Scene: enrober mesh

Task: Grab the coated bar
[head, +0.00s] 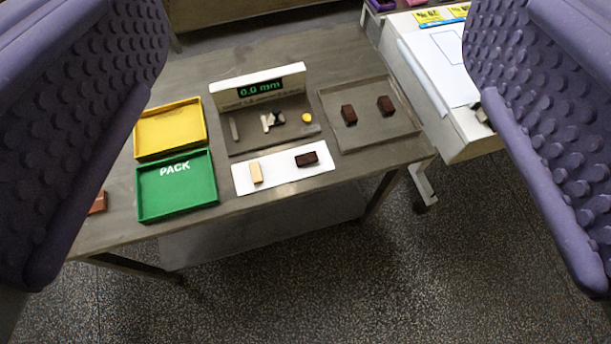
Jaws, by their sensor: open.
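Several brown bars are in the head view. One dark bar (307,159) lies on the right part of a white strip (284,177), with a pale uncoated bar (256,173) to its left. Two more dark bars, a left one (349,115) and a right one (385,105), lie on a grey tray (372,139). A reddish-brown bar (98,203) lies at the table's left, partly hidden by my finger. My gripper (312,130) is open and empty, its purple studded fingers at both picture edges, well apart from all bars.
A grey table (225,70) carries a yellow tray (170,130), a green tray (177,186) marked PACK, and a gauge station (262,93) reading 0.0 mm. A white-topped cart (480,137) stands close at the right. Bare floor (330,280) lies in front.

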